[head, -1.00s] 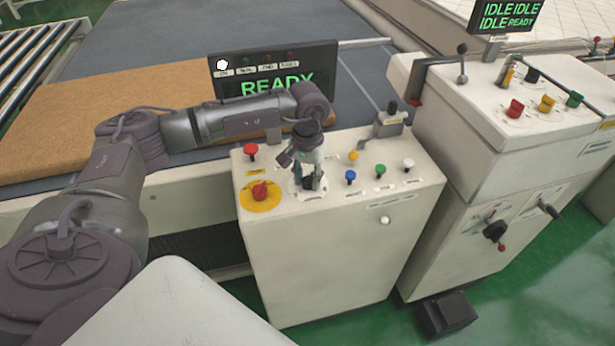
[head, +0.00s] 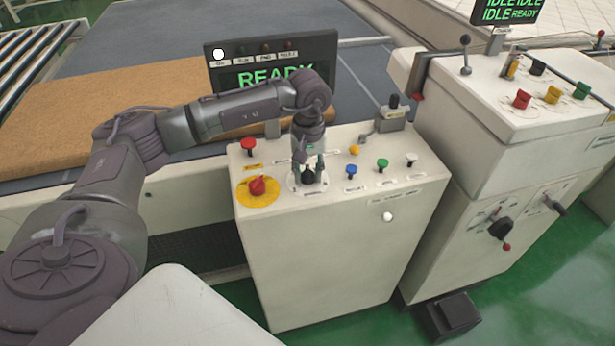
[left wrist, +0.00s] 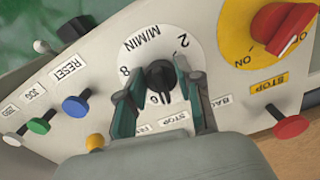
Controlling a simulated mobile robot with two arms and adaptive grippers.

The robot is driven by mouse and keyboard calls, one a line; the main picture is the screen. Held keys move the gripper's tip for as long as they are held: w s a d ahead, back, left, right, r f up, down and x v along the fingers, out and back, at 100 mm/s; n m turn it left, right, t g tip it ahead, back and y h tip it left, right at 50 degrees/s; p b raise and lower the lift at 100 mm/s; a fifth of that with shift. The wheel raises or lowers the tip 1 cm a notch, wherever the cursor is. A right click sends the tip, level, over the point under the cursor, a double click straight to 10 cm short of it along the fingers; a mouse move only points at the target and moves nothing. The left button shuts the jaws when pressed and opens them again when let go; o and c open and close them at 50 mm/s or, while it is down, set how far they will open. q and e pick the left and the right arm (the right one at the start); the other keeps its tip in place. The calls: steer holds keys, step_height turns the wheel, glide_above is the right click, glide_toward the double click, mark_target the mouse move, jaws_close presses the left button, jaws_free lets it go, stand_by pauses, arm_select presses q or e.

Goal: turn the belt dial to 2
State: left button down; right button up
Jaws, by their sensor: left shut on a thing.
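The belt dial is a black knob (left wrist: 161,75) on a round white plate (left wrist: 177,35) marked M/MIN, with a 2 and an 8 readable. In the left wrist view the 2 is at the upper right and the 8 at the left. In the head view the dial plate (head: 295,188) is on top of the cream control box (head: 320,255). My left gripper (head: 312,177) reaches down onto it from above, shut on the knob, one finger on each side. My right gripper is not in view.
A red rotary switch (head: 257,186) on a yellow disc and a red button (head: 249,145) stand left of the dial. Blue (head: 351,170), green (head: 382,164) and yellow (head: 354,150) buttons stand to its right. A READY display (head: 270,64) is behind.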

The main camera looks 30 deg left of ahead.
arm_select(q)
steer(key=n+b, duration=0.1)
steer(key=n, duration=0.1)
steer(key=shift+f+n, duration=0.1)
steer(key=shift+n, duration=0.3)
steer(key=n+b, duration=0.1)
steer(key=n, duration=0.2)
steer(key=shift+w+d+n+b, duration=0.1)
steer(key=shift+w+n+b, duration=0.05)
steer(key=shift+n+b, duration=0.2)
steer(key=n+b, duration=0.1)
steer(key=n, duration=0.5)
steer(key=shift+w+b, duration=0.15)
steer(key=shift+b, duration=0.15)
steer(key=n, duration=0.6)
steer(key=shift+w+n+b, duration=0.1)
steer(key=shift+n+b, duration=0.25)
steer(key=n, duration=0.3)
steer(key=shift+a+r, duration=0.2)
steer(key=shift+w+n, duration=0.1)
steer(key=shift+n, duration=1.8)
